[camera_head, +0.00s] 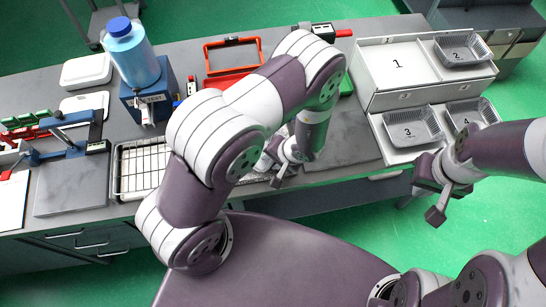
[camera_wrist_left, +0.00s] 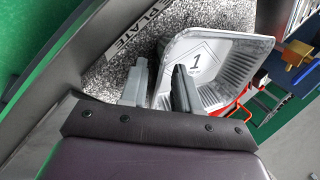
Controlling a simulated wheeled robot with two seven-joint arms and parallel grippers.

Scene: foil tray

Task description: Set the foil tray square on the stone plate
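The foil tray (camera_wrist_left: 232,52), silvery and marked 1, shows in the left wrist view. It lies over the speckled stone plate (camera_wrist_left: 122,71), turned at an angle to the plate's labelled edge. My left gripper (camera_wrist_left: 161,76) is at the tray's near-left side wall, one finger outside it and one over the inside, with a gap between the fingers. In the head view the plate (camera_head: 345,142) is partly hidden by my left arm, and the tray is mostly hidden behind the left gripper (camera_head: 283,160). My right gripper (camera_head: 428,197) is open and empty, right of the bench front.
A white rack (camera_head: 385,97) holds trays marked 2 (camera_head: 462,50), 3 (camera_head: 412,127) and 4 (camera_head: 470,112); its compartment 1 is empty. A wire basket (camera_head: 140,170), a blue bottle (camera_head: 130,55) and a red frame (camera_head: 232,55) stand left of and behind the left arm.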

